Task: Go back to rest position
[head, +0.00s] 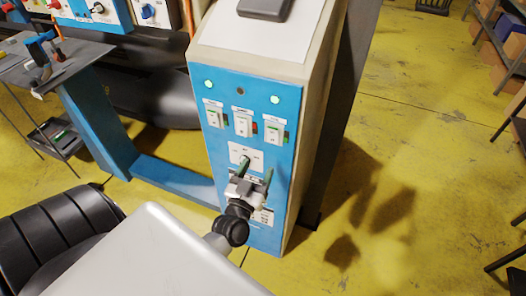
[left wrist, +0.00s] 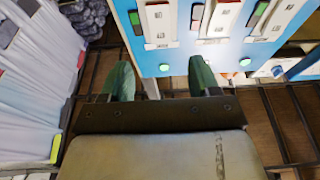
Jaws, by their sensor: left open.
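My left gripper (head: 257,168) is in front of the lower part of a blue control panel (head: 212,165) in the head view. Its two green-tipped fingers are apart with nothing between them. In the left wrist view the open fingers (left wrist: 161,75) also show empty, with the panel (left wrist: 150,50) beyond them. The panel has a row of three switches (head: 243,124), with two lit green lights and one dark light above. I cannot tell whether the gripper touches the panel; it hides part of the lower face. My right gripper is out of view.
A dark workbench (head: 55,70) with tools stands at the left on a blue leg. Another panel with knobs (head: 95,10) is behind it. A blue floor beam (head: 175,180) runs towards the control box. Dark shelving (head: 490,60) is at the right. Yellow floor (head: 400,130) between is mostly open.

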